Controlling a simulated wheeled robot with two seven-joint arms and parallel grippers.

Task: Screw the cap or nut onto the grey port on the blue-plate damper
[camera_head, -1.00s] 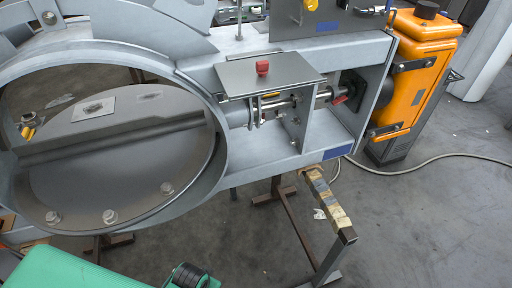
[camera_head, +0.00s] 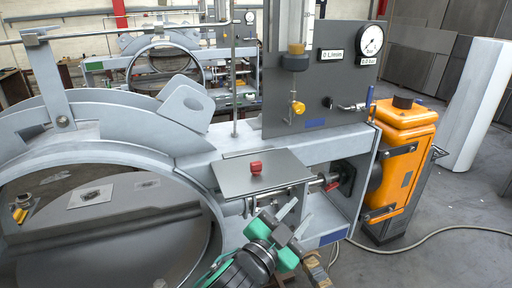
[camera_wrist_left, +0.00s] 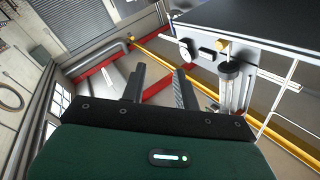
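The damper (camera_head: 345,145) is a grey steel frame with a large round ring (camera_head: 120,150) at left; a blue plate (camera_head: 334,237) shows low on its frame. A small red knob-like piece (camera_head: 256,168), possibly the cap, sits on the flat grey shelf plate (camera_head: 262,181). I cannot pick out the grey port with certainty. My left gripper (camera_head: 297,215) is in front of and below the shelf, its fingers apart and empty. In the left wrist view the fingers (camera_wrist_left: 160,80) are open with nothing between them. My right gripper is not in view.
An upright dark panel (camera_head: 345,75) carries a pressure gauge (camera_head: 370,41) and a yellow valve knob (camera_head: 298,108). An orange actuator box (camera_head: 408,155) is at the right. Other damper frames (camera_head: 160,62) stand behind. The floor at right is mostly clear, with a cable (camera_head: 400,243).

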